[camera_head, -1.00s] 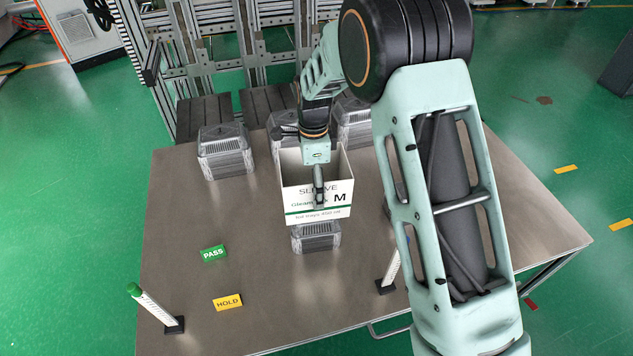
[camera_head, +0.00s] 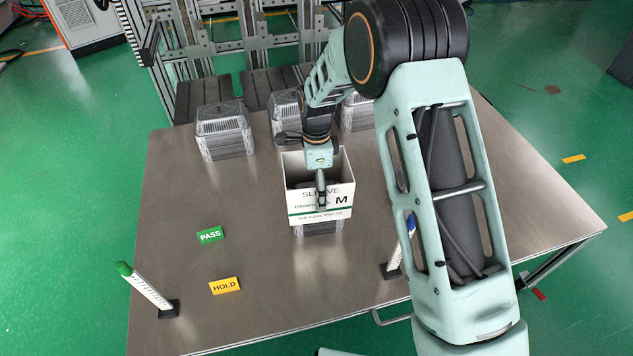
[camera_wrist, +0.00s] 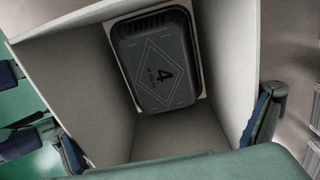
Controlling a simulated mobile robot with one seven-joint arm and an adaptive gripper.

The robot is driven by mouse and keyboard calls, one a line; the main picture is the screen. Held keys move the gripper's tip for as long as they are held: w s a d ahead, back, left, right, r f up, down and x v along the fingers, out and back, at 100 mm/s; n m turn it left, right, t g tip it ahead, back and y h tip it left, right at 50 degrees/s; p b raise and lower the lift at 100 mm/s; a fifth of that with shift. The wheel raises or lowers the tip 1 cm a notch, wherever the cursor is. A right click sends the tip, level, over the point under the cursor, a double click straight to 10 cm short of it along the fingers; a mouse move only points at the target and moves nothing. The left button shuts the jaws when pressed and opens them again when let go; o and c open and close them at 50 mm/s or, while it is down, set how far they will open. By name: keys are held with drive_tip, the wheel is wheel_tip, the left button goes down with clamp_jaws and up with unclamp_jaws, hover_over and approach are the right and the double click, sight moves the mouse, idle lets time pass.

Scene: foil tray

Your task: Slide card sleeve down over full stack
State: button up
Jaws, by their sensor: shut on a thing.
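The white card sleeve (camera_head: 306,201), printed "SLEEVE" and "M" with a green stripe, is open at the top. My gripper (camera_head: 320,186) is shut on it, with a finger against its printed front wall. The foil tray stack (camera_head: 319,228) shows below the sleeve's lower edge; its upper part is hidden by the sleeve. In the wrist view I look down through the sleeve (camera_wrist: 232,60), and a dark tray top marked "4" (camera_wrist: 158,62) shows inside its walls. Whether the walls touch the stack I cannot tell.
Other tray stacks (camera_head: 224,130) stand along the back of the table (camera_head: 180,220). A green PASS label (camera_head: 210,236) and a yellow HOLD label (camera_head: 225,286) lie at left. A green-capped post (camera_head: 147,287) stands front left, and a blue-capped post (camera_head: 395,258) stands beside my arm.

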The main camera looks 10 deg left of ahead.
drive_tip(key=shift+f+b, duration=2.25)
drive_tip(key=shift+f, duration=1.6)
drive_tip(key=shift+f, duration=0.2)
drive_tip(key=o, duration=0.7)
drive_tip(key=shift+c, duration=0.2)
wheel_tip(320, 180, up, 12)
drive_tip(key=shift+r, duration=0.1)
